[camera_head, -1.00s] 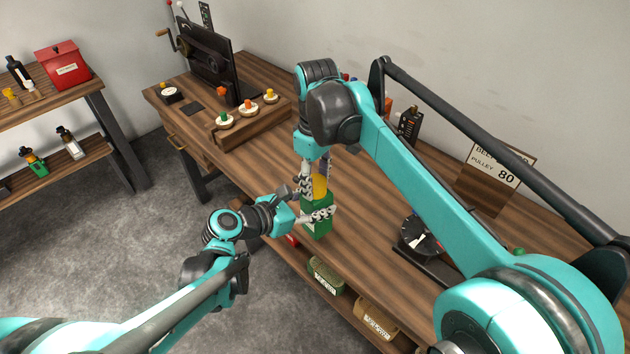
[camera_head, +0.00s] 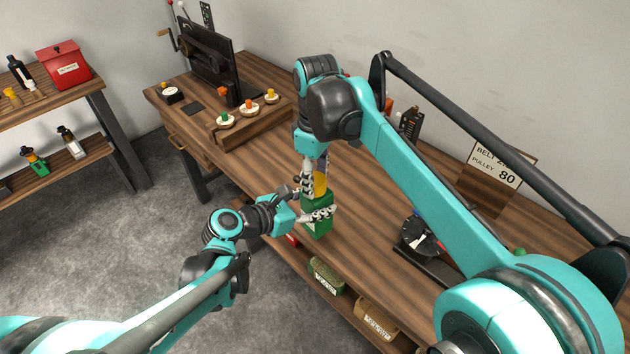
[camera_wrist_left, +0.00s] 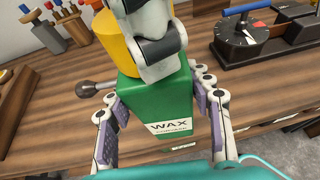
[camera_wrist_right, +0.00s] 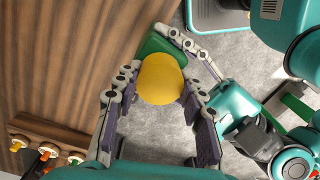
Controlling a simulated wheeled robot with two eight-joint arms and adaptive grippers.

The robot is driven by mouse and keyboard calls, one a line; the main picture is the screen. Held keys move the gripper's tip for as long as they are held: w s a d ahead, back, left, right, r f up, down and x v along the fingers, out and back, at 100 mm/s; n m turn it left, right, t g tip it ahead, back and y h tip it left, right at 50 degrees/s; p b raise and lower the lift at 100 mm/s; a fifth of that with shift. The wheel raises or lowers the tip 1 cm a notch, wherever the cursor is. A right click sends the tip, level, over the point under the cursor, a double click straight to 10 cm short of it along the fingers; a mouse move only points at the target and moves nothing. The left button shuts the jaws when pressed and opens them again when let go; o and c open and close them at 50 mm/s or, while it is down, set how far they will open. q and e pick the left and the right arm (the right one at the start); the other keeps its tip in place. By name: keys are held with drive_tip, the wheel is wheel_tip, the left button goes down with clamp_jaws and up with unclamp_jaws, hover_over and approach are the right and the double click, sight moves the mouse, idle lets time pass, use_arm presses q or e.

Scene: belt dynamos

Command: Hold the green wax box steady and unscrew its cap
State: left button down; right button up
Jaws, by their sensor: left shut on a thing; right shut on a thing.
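The green wax box (camera_head: 318,222) stands upright at the table's front edge, and its WAX label shows in the left wrist view (camera_wrist_left: 172,127). My left gripper (camera_head: 318,216) is shut on the box, with one finger on each side, as the left wrist view (camera_wrist_left: 160,120) shows. The yellow cap (camera_head: 320,185) sits above the box. My right gripper (camera_head: 314,184) comes down from above and is shut on the cap. In the right wrist view the cap (camera_wrist_right: 160,79) lies between the fingers and hides most of the box (camera_wrist_right: 157,46).
The wooden table (camera_head: 370,185) is clear behind the box. A black dial device (camera_head: 425,240) stands to the right, and a wooden block with several coloured knobs (camera_head: 250,118) to the left. Labelled bins (camera_head: 325,275) sit on a shelf below the front edge.

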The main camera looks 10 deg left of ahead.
drive_tip(key=shift+r, duration=0.7)
